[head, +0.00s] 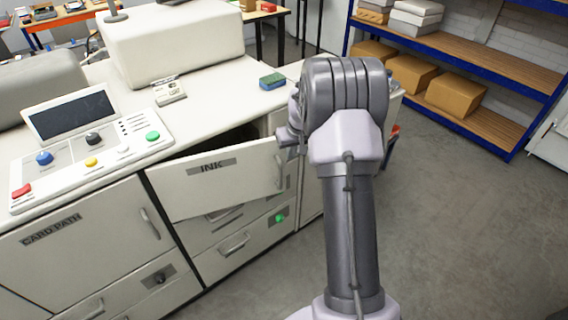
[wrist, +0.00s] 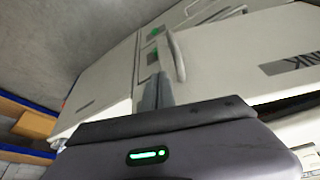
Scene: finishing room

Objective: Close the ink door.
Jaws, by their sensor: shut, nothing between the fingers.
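The ink door (head: 225,175) is a cream panel with a dark INK label, on the front of the cream machine. It stands partly open, with a dark gap showing behind its top edge. Its handle (head: 279,172) is near its right edge. The wrist view shows the door (wrist: 235,50) turned over, with its handle (wrist: 178,55). My gripper (head: 284,137) is at the door's upper right corner, partly hidden by my arm. In the wrist view its fingers (wrist: 155,92) are together and empty, beside the door's handle-side edge. I cannot tell whether they touch it.
A card path door (head: 85,240) is shut at the left. A drawer (head: 240,243) with a green button is below the ink door. A control panel (head: 90,145) and a green-and-blue block (head: 272,81) sit on top. Blue shelving (head: 500,75) stands behind; floor at right is clear.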

